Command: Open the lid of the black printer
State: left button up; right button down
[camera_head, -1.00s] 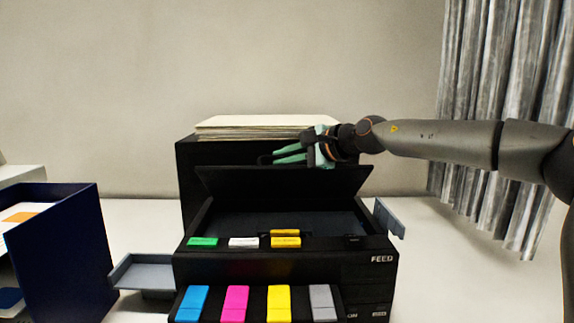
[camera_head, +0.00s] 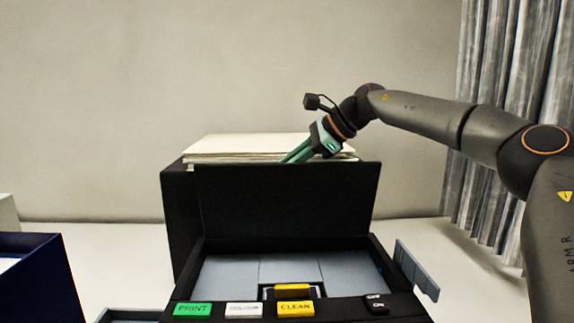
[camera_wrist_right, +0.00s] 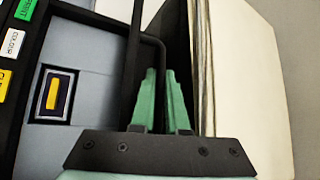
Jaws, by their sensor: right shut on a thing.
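The black printer (camera_head: 183,225) stands in the middle of the head view. Its black lid (camera_head: 285,200) is raised and nearly upright, and the grey inside (camera_head: 225,275) shows. In the right wrist view the lid (camera_wrist_right: 131,70) is a thin dark strip seen edge-on, with a thin black handle (camera_wrist_right: 150,40) on it. My right gripper (camera_head: 290,158) is at the lid's top edge, its fingertips partly hidden behind it. In the wrist view its green fingers (camera_wrist_right: 161,98) are shut on the handle. My left gripper is not in view.
A paper stack (camera_head: 265,147) lies on the printer's rear part, close behind the gripper. Green PRINT (camera_head: 193,309), white COLOUR (camera_head: 244,309) and yellow CLEAN (camera_head: 295,308) buttons line the front. A grey flap (camera_head: 417,270) juts out right. A dark blue box (camera_head: 35,275) stands left.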

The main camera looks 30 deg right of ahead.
jog(key=shift+w+d+f+g, duration=0.15)
jog(key=shift+w+f+g, duration=0.05)
jog(key=shift+f+g, duration=0.1)
jog(key=c, duration=1.2)
grip_release()
jog(key=shift+w, duration=0.1)
jog(key=shift+r, duration=0.1)
notch_tip(320, 180, up, 7)
send_over(332, 168)
jog(key=w, duration=0.2)
jog(key=shift+s+d+r, duration=0.45)
jog(key=shift+s+r, duration=0.1)
